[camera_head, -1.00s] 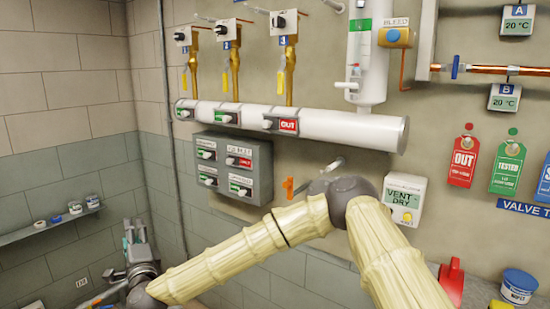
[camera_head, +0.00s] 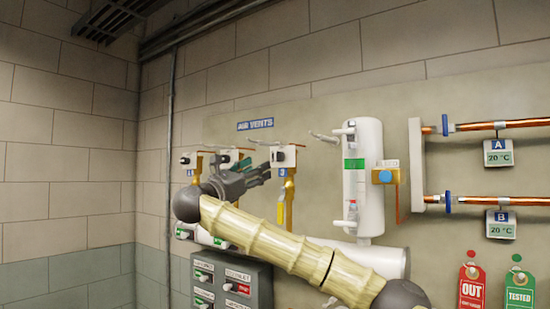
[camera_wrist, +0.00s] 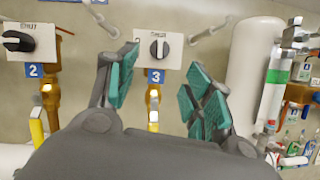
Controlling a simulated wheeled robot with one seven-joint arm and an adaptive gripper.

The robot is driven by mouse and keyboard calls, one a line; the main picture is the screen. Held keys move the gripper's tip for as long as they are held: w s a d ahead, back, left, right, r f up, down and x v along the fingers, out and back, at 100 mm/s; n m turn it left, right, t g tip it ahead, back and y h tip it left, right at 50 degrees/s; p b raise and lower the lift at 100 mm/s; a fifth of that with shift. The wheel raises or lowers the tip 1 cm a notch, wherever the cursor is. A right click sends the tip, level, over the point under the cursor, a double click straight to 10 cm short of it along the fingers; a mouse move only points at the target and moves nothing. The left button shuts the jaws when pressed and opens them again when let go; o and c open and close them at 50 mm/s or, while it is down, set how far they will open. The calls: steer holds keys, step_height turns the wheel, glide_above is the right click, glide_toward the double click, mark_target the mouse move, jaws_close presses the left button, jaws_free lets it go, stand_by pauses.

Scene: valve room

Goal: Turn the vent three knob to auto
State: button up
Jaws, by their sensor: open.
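The vent three knob (camera_wrist: 160,49) is a dark round knob on a white plate above a blue "3" label. In the wrist view it sits between the fingers, beyond their tips, with its pointer close to vertical. In the head view the same knob (camera_head: 280,156) is right of my gripper's fingertips. My gripper (camera_wrist: 165,80) is open and empty, its teal-padded fingers spread on either side of the plate. My gripper (camera_head: 258,174) shows from the side in the head view, pointing right toward the knob. I cannot read the plate's lettering clearly.
The vent two knob (camera_wrist: 17,41) is to the left, with brass pipework below. A white vertical cylinder (camera_head: 363,185) stands right of vent three. A horizontal white pipe (camera_head: 375,260) runs below, and copper pipes (camera_head: 490,125) are farther right.

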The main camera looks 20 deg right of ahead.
mark_target(276, 159)
steer(key=p+x, duration=0.4)
steer(key=x, duration=0.4)
steer(key=shift+w+d+r, duration=0.15)
steer(key=shift+w+r, duration=0.05)
steer(key=shift+w+d+r+p, duration=0.15)
steer(key=shift+w+d+p, duration=0.25)
steer(key=shift+d+p, duration=0.2)
steer(key=c, duration=1)
